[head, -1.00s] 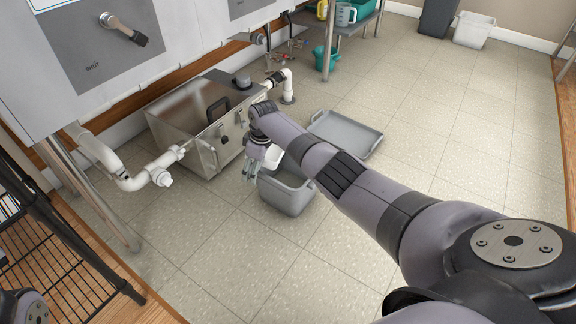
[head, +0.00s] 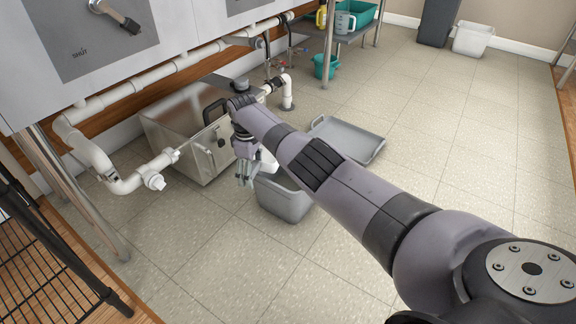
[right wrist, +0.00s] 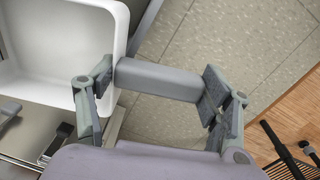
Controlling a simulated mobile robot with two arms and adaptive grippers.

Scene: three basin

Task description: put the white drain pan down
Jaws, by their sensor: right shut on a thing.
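The white drain pan (right wrist: 62,45) fills the upper left of the right wrist view, beside my gripper. In the head view only a small white part of it (head: 269,161) shows behind my arm, near the grey bin's rim. My right gripper (head: 246,176) is low, just left of the grey bin and in front of the steel box. In the right wrist view the gripper (right wrist: 160,95) is shut on a grey bar beside the pan's rim, with a finger at each end. I cannot tell whether the pan touches anything below. My left gripper is not in view.
The grey bin (head: 284,200) stands on the floor next to my right gripper. The steel box (head: 190,130) with white pipes (head: 120,180) stands behind. A flat grey tray (head: 350,143) lies to the right. The floor in front is clear.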

